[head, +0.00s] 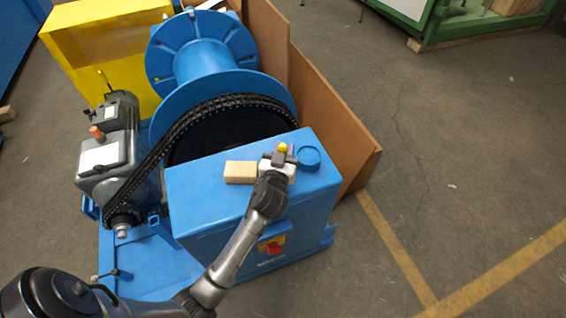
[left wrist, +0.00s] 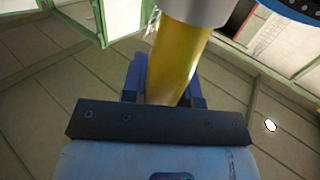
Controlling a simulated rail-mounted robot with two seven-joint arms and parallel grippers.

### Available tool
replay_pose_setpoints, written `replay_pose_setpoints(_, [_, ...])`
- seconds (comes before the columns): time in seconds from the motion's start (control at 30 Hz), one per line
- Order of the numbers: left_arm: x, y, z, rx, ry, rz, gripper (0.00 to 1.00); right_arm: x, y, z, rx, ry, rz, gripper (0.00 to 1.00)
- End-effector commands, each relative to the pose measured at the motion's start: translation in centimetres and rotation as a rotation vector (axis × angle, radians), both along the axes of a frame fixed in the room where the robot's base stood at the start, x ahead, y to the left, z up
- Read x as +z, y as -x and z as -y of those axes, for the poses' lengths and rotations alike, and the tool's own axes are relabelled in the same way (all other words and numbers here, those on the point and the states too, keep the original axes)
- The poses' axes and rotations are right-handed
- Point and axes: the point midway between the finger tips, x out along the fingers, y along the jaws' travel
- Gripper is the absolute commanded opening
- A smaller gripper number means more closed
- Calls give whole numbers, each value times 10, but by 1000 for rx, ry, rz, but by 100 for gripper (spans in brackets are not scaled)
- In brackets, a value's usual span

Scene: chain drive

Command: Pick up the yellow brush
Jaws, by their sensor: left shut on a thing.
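The yellow brush shows as a small yellow tip (head: 282,147) at my left gripper (head: 279,158) in the head view, above the blue cabinet top. In the left wrist view a yellow cylinder with a grey end, the brush (left wrist: 178,62), stands between the fingers of my left gripper (left wrist: 165,85). The left gripper is shut on it. The brush's lower part is hidden by the gripper. I cannot tell whether the brush touches the cabinet top. My right gripper is in neither view.
A wooden block (head: 240,172) and a round blue dish (head: 309,158) are on the blue cabinet (head: 215,205) beside the gripper. Behind are a black chain (head: 160,150), a large blue drum (head: 200,62) and brown panels (head: 335,130). Open floor (head: 450,150) lies to the right.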

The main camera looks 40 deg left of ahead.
Motion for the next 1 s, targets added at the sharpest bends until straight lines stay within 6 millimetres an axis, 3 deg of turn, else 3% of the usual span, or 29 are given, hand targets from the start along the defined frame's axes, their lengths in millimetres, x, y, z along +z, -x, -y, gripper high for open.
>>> replay_pose_setpoints(0.17, [6, 0, 0, 0, 0, 1, 4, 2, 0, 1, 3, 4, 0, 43])
replay_pose_setpoints(0.7, [89, 0, 0, 0, 0, 2, 4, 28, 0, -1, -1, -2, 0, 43])
replay_pose_setpoints(1.0, [101, 0, 0, 0, 0, 0, 4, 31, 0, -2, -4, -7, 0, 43])
